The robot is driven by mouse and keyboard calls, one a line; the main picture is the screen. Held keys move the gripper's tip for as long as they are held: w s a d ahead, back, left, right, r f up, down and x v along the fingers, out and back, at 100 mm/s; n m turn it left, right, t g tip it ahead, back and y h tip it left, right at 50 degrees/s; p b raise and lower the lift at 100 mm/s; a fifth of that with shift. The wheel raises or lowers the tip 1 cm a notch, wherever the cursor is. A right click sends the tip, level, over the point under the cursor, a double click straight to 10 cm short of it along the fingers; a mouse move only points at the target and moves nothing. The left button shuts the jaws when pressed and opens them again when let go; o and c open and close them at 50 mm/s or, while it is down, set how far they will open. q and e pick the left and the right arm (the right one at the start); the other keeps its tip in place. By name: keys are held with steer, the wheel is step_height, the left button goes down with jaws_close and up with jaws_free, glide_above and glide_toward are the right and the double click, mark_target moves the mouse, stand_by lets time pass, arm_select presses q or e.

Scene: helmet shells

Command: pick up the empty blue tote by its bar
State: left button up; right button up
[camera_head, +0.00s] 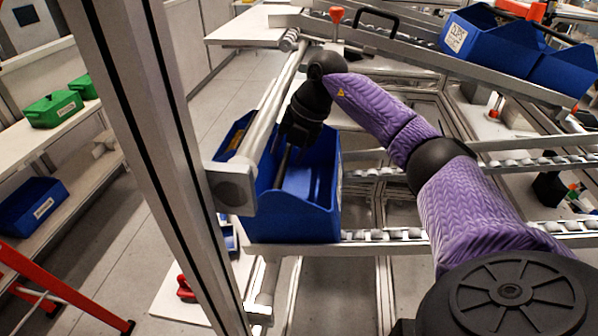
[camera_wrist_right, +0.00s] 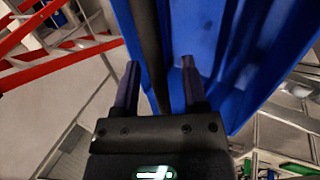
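The blue tote (camera_head: 295,222) sits on the roller rack in the middle of the head view, behind a silver rail. The part of its inside that shows looks empty. My right gripper (camera_head: 284,158) reaches down into the tote from above; its fingertips are hard to make out there. In the right wrist view the two fingers of my right gripper (camera_wrist_right: 160,82) stand apart. A dark bar (camera_wrist_right: 146,40) runs down between them, beside the blue tote wall (camera_wrist_right: 230,60). I see a gap between bar and right finger. My left gripper is not in view.
A silver rail (camera_head: 270,105) and a tall metal post (camera_head: 165,150) stand close on the tote's left. Other blue totes (camera_head: 500,45) stand on the upper rack at right. A red ladder (camera_head: 50,290) is at lower left.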

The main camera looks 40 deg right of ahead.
jaws_close()
stand_by(1.2)
